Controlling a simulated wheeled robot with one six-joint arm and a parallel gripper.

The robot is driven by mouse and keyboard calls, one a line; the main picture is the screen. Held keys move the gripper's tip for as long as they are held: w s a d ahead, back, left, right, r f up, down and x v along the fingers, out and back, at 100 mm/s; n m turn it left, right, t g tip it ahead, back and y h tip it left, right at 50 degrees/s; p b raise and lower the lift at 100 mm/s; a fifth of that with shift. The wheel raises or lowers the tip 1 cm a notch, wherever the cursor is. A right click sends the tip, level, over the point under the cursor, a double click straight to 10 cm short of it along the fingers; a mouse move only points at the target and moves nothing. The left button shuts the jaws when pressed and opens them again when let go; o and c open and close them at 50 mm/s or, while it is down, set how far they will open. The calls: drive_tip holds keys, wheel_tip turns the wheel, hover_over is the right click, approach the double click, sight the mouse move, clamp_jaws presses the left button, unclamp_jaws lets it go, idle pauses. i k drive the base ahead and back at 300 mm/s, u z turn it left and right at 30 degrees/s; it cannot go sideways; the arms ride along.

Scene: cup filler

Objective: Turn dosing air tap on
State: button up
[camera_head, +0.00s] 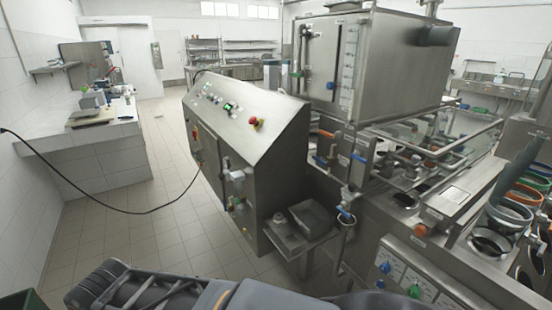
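The steel cup-filling machine (310,232) fills the middle and right. Several small taps show on it: a blue-handled tap (344,211) on a pipe right of a small steel tray, an orange-handled tap (327,134) and a blue-handled tap (320,161) below the hopper. Dark parts of my arm cross the bottom edge; my gripper is not in view.
A control cabinet (237,135) with a red button (257,122) stands in front. A black cable (110,207) hangs from the left wall and runs to the cabinet. The tiled floor (150,225) left of it is clear. A tiled counter (90,150) stands along the left wall.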

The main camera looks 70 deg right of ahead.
sight(324, 163)
drive_tip(key=z, duration=2.75)
drive_tip(key=i, duration=1)
drive_tip(key=k, duration=1.2)
drive_tip(key=u, duration=0.7)
drive_tip(key=i, duration=0.95)
drive_tip(key=u, duration=0.35)
